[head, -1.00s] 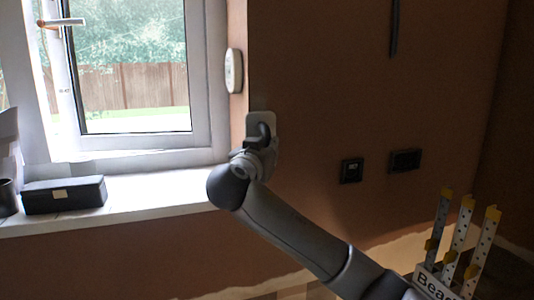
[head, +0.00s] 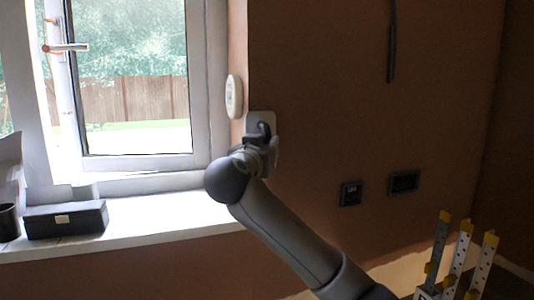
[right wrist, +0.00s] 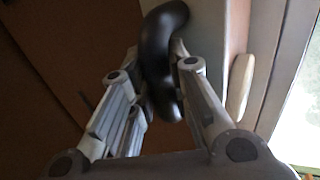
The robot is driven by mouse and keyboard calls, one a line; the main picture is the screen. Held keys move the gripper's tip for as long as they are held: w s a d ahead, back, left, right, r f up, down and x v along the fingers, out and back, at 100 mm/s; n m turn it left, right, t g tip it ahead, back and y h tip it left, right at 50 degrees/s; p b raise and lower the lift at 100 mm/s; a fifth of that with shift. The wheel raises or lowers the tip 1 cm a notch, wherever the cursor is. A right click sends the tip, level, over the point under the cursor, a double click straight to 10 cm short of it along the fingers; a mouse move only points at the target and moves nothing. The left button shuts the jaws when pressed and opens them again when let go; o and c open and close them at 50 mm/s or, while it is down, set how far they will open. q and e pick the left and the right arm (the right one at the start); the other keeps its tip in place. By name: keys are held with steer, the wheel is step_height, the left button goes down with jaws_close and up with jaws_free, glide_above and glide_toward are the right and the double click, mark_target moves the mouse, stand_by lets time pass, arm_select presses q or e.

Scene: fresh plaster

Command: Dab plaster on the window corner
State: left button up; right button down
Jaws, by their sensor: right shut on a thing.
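My right gripper (head: 258,155) is shut on the dark curved handle of a plastering tool (right wrist: 162,60). I cannot tell whether the plate touches the wall. In the right wrist view the handle sits between both fingers and hides part of the plate. No plaster dab can be made out on the corner. My left gripper is not in view.
A white oval device (head: 234,96) is on the reveal just above and left of the tool. A black box (head: 66,220) sits on the white sill (head: 150,222). Dark sockets (head: 351,193) are on the wall at right. Yellow-tipped perforated strips (head: 462,255) stand at lower right.

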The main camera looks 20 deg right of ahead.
mark_target(266, 126)
steer(key=shift+r+p, duration=1.2)
steer(key=shift+r, duration=1.45)
step_height(266, 126, down, 16)
steer(key=b, duration=1.2)
steer(key=shift+f+b, duration=0.15)
steer(key=shift+b, duration=0.15)
